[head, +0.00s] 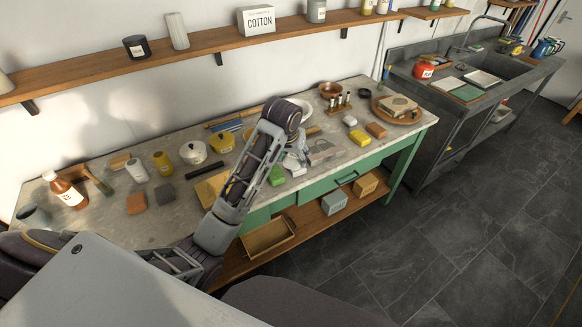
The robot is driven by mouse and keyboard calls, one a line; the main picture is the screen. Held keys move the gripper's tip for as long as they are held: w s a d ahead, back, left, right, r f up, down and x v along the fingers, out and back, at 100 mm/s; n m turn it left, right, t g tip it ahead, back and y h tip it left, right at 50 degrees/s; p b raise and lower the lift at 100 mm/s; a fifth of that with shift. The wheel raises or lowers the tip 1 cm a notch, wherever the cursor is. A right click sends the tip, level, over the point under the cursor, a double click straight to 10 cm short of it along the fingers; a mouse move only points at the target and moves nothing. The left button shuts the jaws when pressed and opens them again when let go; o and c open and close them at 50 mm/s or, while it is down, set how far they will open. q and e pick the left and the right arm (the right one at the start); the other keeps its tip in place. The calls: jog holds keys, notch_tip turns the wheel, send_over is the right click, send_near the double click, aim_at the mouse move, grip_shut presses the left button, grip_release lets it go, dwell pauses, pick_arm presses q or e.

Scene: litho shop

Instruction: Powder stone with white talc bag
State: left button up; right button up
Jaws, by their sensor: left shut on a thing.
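My left gripper (298,148) hangs over the middle of the workbench, beyond my raised arm. It is shut on a small white thing that looks like the talc bag (291,164); the arm and fingers partly hide it. A pale grey slab (321,152), which looks like the stone, lies on the bench just right of the gripper. I cannot tell whether the bag touches it. My right gripper is out of view.
A shelf (200,47) runs above; a sink counter (440,95) stands right.

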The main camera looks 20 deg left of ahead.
pick_arm(q)
jog(key=w+a+r+n+p, duration=0.1)
jog(key=w+a+r+p, duration=0.15)
jog(key=w+r, duration=1.05)
jog(key=w+d+f+m+h, duration=0.1)
jog(key=f+m, duration=0.3)
jog(key=f, duration=0.5)
jog(key=w+f+m+h, duration=0.1)
jog(key=w+f+m, duration=0.2)
jog(key=f, duration=0.7)
jog(key=shift+w+d+m+g+h, duration=0.3)
jog(key=shift+w+d+m, duration=0.1)
jog(key=shift+w, duration=0.3)
